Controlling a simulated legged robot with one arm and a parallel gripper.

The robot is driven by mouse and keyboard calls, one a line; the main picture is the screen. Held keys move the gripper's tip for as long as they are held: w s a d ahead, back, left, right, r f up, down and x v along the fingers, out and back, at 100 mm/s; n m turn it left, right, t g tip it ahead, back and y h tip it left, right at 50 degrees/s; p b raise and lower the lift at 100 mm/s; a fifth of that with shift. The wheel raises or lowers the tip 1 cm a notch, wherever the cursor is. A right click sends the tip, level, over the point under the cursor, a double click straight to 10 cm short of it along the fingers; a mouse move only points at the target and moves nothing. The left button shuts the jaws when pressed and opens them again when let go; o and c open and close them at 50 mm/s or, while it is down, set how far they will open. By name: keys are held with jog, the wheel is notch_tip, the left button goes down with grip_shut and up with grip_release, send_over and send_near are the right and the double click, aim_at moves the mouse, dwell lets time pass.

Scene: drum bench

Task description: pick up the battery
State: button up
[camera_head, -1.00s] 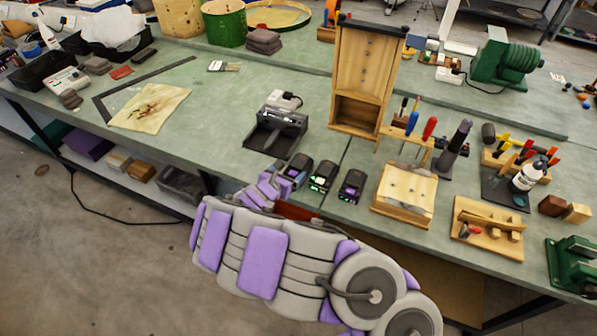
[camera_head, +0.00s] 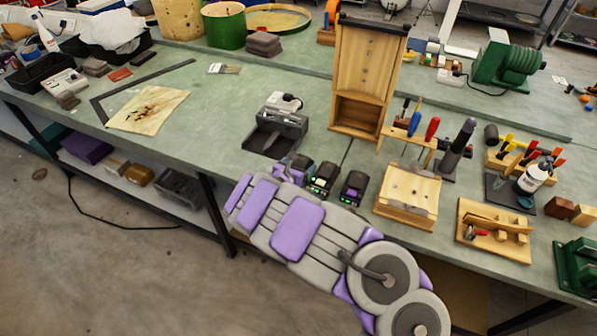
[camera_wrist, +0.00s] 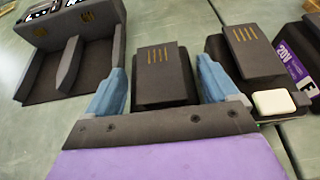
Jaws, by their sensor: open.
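Three dark batteries stand in a row near the front edge of the bench: a left one (camera_head: 301,164), a middle one (camera_head: 323,178) and a right one (camera_head: 353,187). My gripper (camera_wrist: 161,78) is open, with its two blue fingers on either side of a dark battery (camera_wrist: 165,66). In the head view this appears to be the left one, partly hidden by my wrist. The fingers straddle it; whether they touch it I cannot tell.
A dark charger (camera_head: 276,130) stands behind the left battery; it also shows at upper left in the wrist view (camera_wrist: 75,48). A wooden block (camera_head: 408,194) and a tall wooden cabinet (camera_head: 366,78) stand to the right.

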jog(key=c, duration=1.1)
jog(key=shift+r, duration=0.1)
